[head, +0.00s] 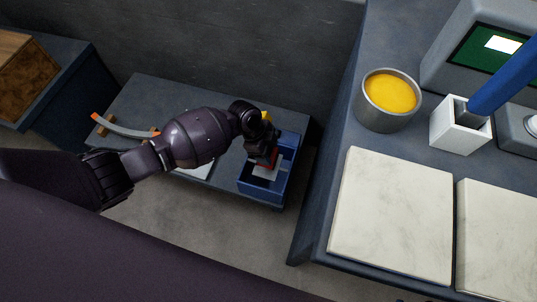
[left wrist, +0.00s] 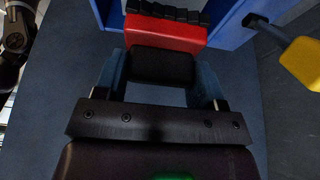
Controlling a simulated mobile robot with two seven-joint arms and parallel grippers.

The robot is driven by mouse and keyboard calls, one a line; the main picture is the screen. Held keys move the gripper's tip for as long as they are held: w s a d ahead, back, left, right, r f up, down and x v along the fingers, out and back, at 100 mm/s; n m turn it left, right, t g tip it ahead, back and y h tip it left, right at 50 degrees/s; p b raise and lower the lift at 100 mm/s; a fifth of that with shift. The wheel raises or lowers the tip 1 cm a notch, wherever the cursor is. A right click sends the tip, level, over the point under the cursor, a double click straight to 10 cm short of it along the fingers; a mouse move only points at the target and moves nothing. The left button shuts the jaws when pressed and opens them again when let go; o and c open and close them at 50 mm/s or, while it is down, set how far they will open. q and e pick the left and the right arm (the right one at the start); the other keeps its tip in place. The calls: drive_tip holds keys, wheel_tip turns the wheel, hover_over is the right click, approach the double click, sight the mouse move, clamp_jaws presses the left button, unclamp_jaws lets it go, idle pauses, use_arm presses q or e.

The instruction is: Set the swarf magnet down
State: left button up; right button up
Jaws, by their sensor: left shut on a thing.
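The swarf magnet (left wrist: 165,35) is a red block with a black grip and dark lumps along its far edge, in the left wrist view. My left gripper (left wrist: 162,80) is shut on its black grip, one blue finger on each side. In the head view my left gripper (head: 262,150) is over the blue bin (head: 258,190) on the low grey bench. A bit of the magnet's red (head: 273,159) shows there below the gripper. I cannot tell whether the magnet touches the bin. My right gripper is in neither view.
A curved strip with orange ends (head: 125,129) lies on the low bench (head: 155,92), left of my arm. The higher bench at right holds a pot of yellow stuff (head: 390,95), a white box (head: 458,135) and pale slabs (head: 393,215).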

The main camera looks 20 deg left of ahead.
use_arm(q)
drive_tip(key=f, duration=0.2)
drive_tip(key=f+b, duration=0.1)
drive_tip(key=f, duration=0.1)
drive_tip(key=shift+s, duration=0.25)
drive_tip(key=shift+w+f, duration=0.1)
drive_tip(key=shift+f, duration=0.15)
drive_tip(key=shift+w+r, duration=0.1)
drive_tip(key=shift+r, duration=0.1)
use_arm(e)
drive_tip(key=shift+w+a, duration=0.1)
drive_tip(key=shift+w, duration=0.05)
use_arm(q)
drive_tip(key=shift+f, duration=0.1)
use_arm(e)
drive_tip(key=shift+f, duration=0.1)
use_arm(q)
drive_tip(key=shift+f, duration=0.15)
drive_tip(key=o, duration=1)
drive_tip(key=shift+c, duration=0.2)
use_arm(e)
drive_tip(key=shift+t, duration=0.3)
